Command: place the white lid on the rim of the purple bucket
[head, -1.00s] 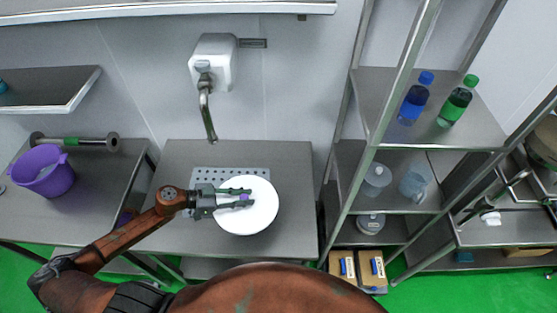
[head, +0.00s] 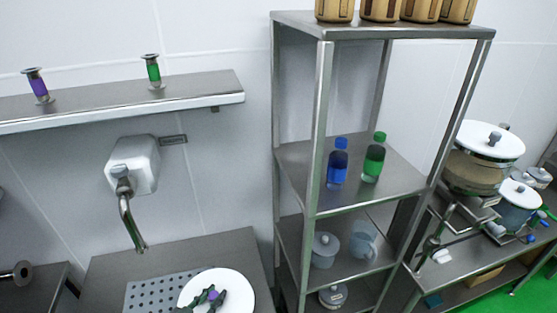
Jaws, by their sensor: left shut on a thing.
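The white lid (head: 235,287) is a round disc at the bottom edge of the head view, over the perforated part of the steel table, and its lower part is cut off. My left gripper (head: 211,296) is shut on the lid's small purple knob. I cannot tell whether the lid touches the table. The purple bucket is out of view now. My right gripper is not in view.
A wall tap (head: 130,215) hangs over the table (head: 215,252). A tall steel rack (head: 310,170) stands right of it, holding a blue bottle (head: 338,163), a green bottle (head: 374,160) and clear jugs. Pots stand on a bench (head: 470,268) at far right.

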